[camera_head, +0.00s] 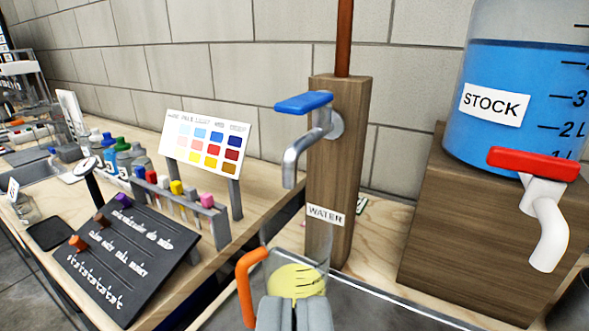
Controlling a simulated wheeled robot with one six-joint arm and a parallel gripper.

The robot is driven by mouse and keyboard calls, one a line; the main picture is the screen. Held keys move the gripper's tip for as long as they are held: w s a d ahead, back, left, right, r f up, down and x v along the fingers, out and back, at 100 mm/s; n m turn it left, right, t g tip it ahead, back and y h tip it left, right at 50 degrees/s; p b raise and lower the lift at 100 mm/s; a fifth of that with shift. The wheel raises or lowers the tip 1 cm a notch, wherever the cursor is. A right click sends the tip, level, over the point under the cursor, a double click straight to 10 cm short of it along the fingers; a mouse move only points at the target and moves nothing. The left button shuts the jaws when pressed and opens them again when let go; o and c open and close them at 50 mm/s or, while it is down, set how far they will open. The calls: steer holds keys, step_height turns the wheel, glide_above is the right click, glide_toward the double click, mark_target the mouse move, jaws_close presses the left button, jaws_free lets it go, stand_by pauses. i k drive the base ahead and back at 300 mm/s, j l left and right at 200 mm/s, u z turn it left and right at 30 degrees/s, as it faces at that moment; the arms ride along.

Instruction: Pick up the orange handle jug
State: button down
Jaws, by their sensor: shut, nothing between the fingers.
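The jug (312,262) is clear, with an orange handle (246,288) on its left side and dark marks on its wall. Something pale yellow shows in its lower part. It stands below the metal water tap, in front of the wooden post labelled WATER. My gripper (294,300) is at the bottom centre of the view, its two grey fingers together with nothing between them. The fingers overlap the lower part of the jug in the picture and hide its base. I cannot tell whether they touch it.
The blue-levered tap (297,158) overhangs the jug area from the wooden post (345,175). At right, a STOCK tank (500,130) with a red-levered white spout (548,230) stands on a wooden block (465,245). At left are a black sloped board (125,255), a colour chart (205,145) and stoppered tubes.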

mark_target(294, 252)
steer(key=k+j+z, duration=0.15)
steer(key=z, duration=1.65)
steer(key=k+l+z, duration=0.1)
steer(key=k, duration=0.25)
steer(key=k+l+z, duration=0.1)
steer(key=k+l, duration=0.15)
steer(key=u, duration=1.65)
